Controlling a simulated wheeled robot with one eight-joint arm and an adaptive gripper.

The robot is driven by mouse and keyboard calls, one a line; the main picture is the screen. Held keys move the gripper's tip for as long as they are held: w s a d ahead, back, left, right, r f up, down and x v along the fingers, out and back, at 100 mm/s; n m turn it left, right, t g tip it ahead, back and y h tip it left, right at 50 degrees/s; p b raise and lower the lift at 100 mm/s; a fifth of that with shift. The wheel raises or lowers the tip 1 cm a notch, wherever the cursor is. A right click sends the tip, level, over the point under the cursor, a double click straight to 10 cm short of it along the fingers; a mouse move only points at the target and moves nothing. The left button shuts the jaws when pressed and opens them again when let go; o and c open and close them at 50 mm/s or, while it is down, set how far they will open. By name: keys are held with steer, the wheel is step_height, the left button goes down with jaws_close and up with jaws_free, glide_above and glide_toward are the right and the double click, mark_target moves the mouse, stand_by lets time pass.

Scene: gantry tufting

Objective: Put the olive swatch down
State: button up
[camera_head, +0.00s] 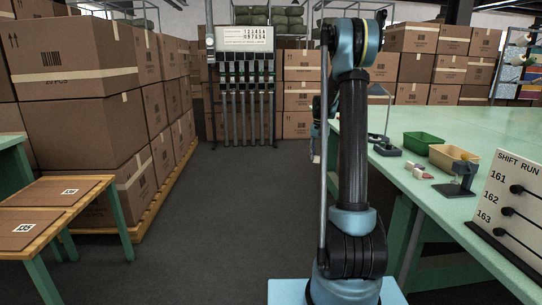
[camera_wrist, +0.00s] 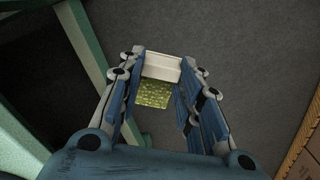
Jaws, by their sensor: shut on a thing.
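The olive swatch (camera_wrist: 152,94) shows in the wrist view, a mottled olive-green patch below a pale white strip. My gripper (camera_wrist: 163,60) has its two blue-grey fingers on either side of the swatch, with the pale strip between the fingertips. It holds the swatch above the dark grey floor. In the head view the swatch cannot be made out, and my gripper is mostly hidden behind my upright arm.
A wooden-edged bench (camera_head: 45,183) with numbered brown panels stands left. Stacked cartons (camera_head: 75,110) line the left; grey floor (camera_head: 215,220) is clear between.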

steer(key=s+a+f+n, duration=0.2)
steer(key=s+f, duration=0.2)
steer(key=f, duration=0.7)
steer(key=s+a+f+n, duration=0.2)
steer(key=s+f, duration=0.2)
steer(key=f, duration=0.6)
steer(key=shift+s+f, duration=0.3)
steer(key=shift+f, duration=0.05)
